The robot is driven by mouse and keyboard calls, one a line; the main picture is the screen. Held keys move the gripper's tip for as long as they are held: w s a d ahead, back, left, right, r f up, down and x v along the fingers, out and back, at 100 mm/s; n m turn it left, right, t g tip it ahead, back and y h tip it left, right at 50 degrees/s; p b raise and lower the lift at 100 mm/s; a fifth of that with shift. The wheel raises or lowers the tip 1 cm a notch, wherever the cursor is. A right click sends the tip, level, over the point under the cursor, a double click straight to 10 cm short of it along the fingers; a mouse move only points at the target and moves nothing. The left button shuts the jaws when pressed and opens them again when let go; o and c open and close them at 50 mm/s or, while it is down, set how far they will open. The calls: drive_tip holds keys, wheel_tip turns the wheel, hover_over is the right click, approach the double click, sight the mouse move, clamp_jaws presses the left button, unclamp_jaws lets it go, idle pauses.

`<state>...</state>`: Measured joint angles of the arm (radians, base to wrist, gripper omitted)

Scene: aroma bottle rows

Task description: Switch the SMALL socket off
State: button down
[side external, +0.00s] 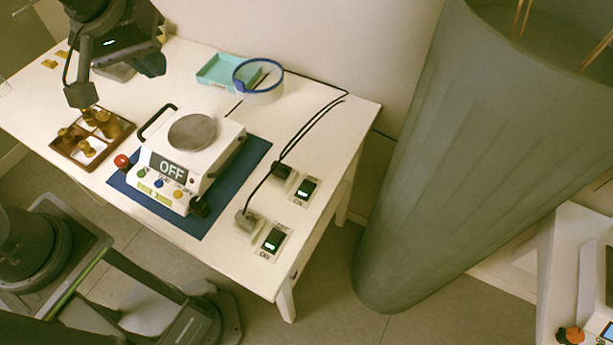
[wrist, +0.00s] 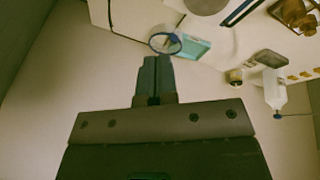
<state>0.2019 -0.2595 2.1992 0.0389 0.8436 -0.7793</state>
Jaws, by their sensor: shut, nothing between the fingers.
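Two sockets with rocker switches stand on the right of the white table in the side external view. The far switch (side external: 305,188) and the near switch (side external: 273,240) both show a green light and a label that seems to read ON. Black plugs and cables sit beside them: a far plug (side external: 281,171) and a near grey plug (side external: 245,219). I cannot read which socket is marked small. My gripper (wrist: 157,62) is shut and empty in the wrist view, its fingers apart from everything. My arm hangs at the top left in the side view, away from the switches.
A white hotplate device (side external: 190,150) with an OFF display stands on a blue mat (side external: 256,155). A brown tray (side external: 64,146) holds brown bottles. A teal tray (side external: 212,72) and a blue-rimmed bowl (side external: 262,92) are at the back. A large grey bin (side external: 450,150) stands beyond the table's right edge.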

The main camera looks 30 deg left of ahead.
drive_tip(key=w+d+f+n+g, duration=0.2)
drive_tip(key=w+d+f+n, duration=0.4)
drive_tip(key=w+d+f, duration=0.3)
drive_tip(key=n, duration=0.6)
hover_over(307, 185)
drive_tip(key=s, duration=0.2)
wheel_tip(307, 185, down, 10)
drive_tip(key=shift+d+r+g+y, duration=0.15)
drive_tip(key=shift+g+y, duration=0.15)
drive_tip(key=f, duration=0.4)
drive_tip(key=w+f, duration=0.1)
drive_tip(key=f, duration=0.4)
drive_tip(key=w+f, duration=0.1)
drive_tip(key=f, duration=0.4)
drive_tip(key=shift+w+f+g, duration=0.1)
drive_tip(key=shift+f+g, duration=0.1)
drive_tip(key=shift+g, duration=0.2)
drive_tip(key=shift+s, duration=0.2)
